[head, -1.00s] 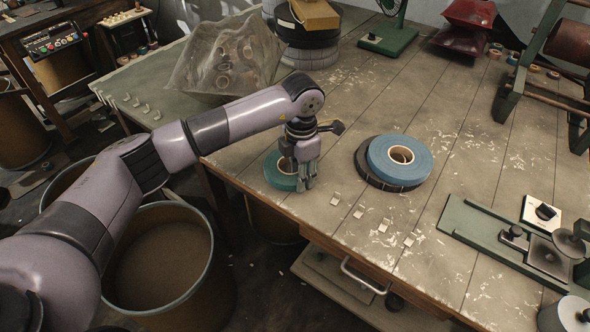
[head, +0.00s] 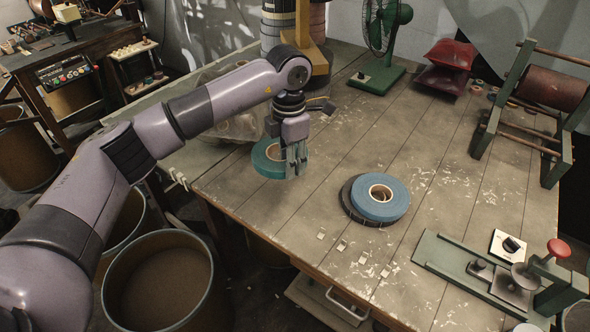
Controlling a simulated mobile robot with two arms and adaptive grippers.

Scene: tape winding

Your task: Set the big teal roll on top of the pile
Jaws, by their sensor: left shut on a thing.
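The big teal roll (head: 264,166) is at the table's left front part, held by my left gripper (head: 297,160). The gripper points down and is shut on the right side of the roll's ring, covering part of it. The roll appears raised above the table and roughly level. The pile stands to the right: a blue roll (head: 394,207) with a pale core lies on a dark roll (head: 347,203). The blue roll sits slightly right of the dark one. My right gripper is out of view.
Several small pale clips (head: 342,245) lie in front of the pile. A green fan (head: 378,78) and red bags (head: 445,65) stand at the back. A green winding fixture (head: 470,262) is at the right front. Bare tabletop separates the held roll and the pile.

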